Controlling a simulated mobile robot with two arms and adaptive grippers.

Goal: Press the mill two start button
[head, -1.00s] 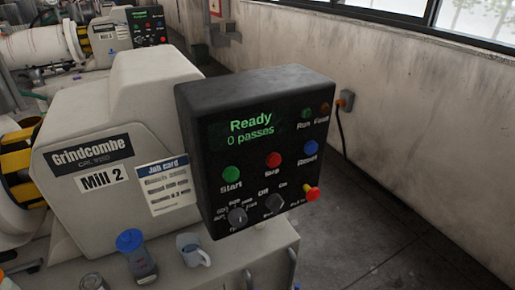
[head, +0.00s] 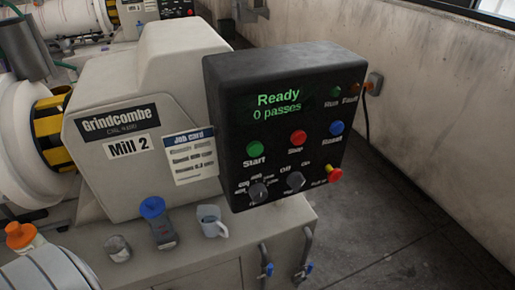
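The green start button (head: 255,149) is on the left of the black control box (head: 230,85) of mill two, with the label "Start" below it. The display (head: 278,104) reads "Ready" and "0 passes" in green. A red stop button (head: 298,137) and a blue reset button (head: 336,128) sit to its right. The pale mill housing (head: 160,60) carries a "Mill 2" label (head: 129,146) and stands left of the box. Neither of my grippers shows in the head view.
A job card (head: 190,158) hangs left of the box. A blue-capped container (head: 160,228), a metal mug (head: 212,222) and a small grey jar (head: 118,249) stand on the cabinet top below. Blue-handled taps (head: 268,270) are at its front. The floor (head: 410,225) at right is clear.

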